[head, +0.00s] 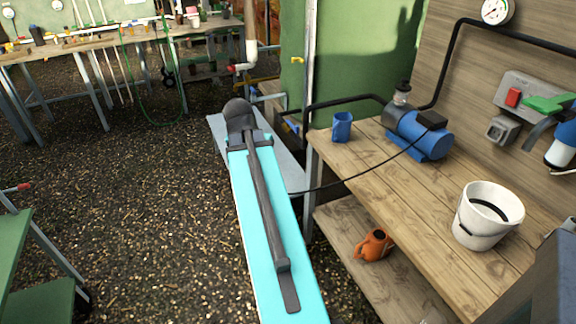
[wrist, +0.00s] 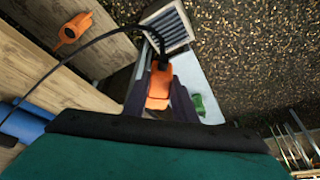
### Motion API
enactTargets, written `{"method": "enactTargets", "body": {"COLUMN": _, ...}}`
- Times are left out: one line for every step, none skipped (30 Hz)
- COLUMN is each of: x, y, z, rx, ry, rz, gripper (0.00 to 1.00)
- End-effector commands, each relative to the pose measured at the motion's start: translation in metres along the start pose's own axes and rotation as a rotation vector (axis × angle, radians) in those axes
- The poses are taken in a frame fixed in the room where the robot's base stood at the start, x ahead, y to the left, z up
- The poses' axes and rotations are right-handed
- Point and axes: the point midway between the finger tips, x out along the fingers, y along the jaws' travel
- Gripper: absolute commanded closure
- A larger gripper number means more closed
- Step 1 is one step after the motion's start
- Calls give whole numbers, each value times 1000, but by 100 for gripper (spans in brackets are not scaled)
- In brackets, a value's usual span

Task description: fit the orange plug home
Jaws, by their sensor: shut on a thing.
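In the wrist view my gripper (wrist: 160,88) is shut on the orange plug (wrist: 159,78), which sits between its two dark fingers. A black cable (wrist: 98,42) runs from the plug's far end and curves left. In the head view the plug and fingertips are hidden behind my arm. The same cable (head: 335,184) comes out from behind my arm to the blue pump (head: 430,138) on the wooden bench. A grey box that looks like a socket (head: 500,130) is on the wall at the right, apart from the plug. I cannot tell whether it fits the plug.
The wooden bench (head: 375,165) carries a blue mug (head: 342,127) and a white bucket (head: 470,228). In the wrist view a pale frame with dark slats (wrist: 170,25) lies beyond the plug. Gravel floor is open at left.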

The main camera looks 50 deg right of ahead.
Motion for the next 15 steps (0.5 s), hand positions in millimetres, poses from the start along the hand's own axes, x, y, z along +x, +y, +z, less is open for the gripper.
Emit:
{"method": "enactTargets", "body": {"x": -5, "y": -18, "z": 5, "rx": -44, "ry": 1, "rz": -19, "gripper": 100}}
{"method": "enactTargets", "body": {"x": -8, "y": -28, "z": 8, "rx": -69, "ry": 1, "rz": -29, "gripper": 100}}
{"method": "enactTargets", "body": {"x": -12, "y": -40, "z": 13, "rx": -102, "ry": 2, "rz": -43, "gripper": 100}}
{"method": "enactTargets", "body": {"x": -15, "y": -49, "z": 16, "rx": -127, "ry": 2, "rz": -53, "gripper": 100}}
{"method": "enactTargets", "body": {"x": -18, "y": -58, "z": 20, "rx": -151, "ry": 2, "rz": -64, "gripper": 100}}
{"method": "enactTargets", "body": {"x": -23, "y": -70, "z": 25, "rx": -185, "ry": 2, "rz": -78, "gripper": 100}}
{"method": "enactTargets", "body": {"x": -26, "y": -79, "z": 30, "rx": -210, "ry": 1, "rz": -89, "gripper": 100}}
{"method": "enactTargets", "body": {"x": -29, "y": -88, "z": 34, "rx": -235, "ry": 1, "rz": -99, "gripper": 100}}
{"method": "enactTargets", "body": {"x": -34, "y": -100, "z": 40, "rx": -269, "ry": 2, "rz": -112, "gripper": 100}}
{"method": "enactTargets", "body": {"x": -37, "y": -108, "z": 44, "rx": -293, "ry": 2, "rz": -122, "gripper": 100}}
{"method": "enactTargets", "body": {"x": -40, "y": -117, "z": 49, "rx": -319, "ry": 1, "rz": -133, "gripper": 100}}
{"method": "enactTargets", "body": {"x": -45, "y": -128, "z": 55, "rx": -352, "ry": 1, "rz": -147, "gripper": 100}}
{"method": "enactTargets", "body": {"x": -49, "y": -137, "z": 61, "rx": -378, "ry": 1, "rz": -158, "gripper": 100}}
{"method": "enactTargets", "body": {"x": -53, "y": -145, "z": 66, "rx": -402, "ry": 1, "rz": -168, "gripper": 100}}
{"method": "enactTargets", "body": {"x": -58, "y": -156, "z": 73, "rx": -437, "ry": 1, "rz": -181, "gripper": 100}}
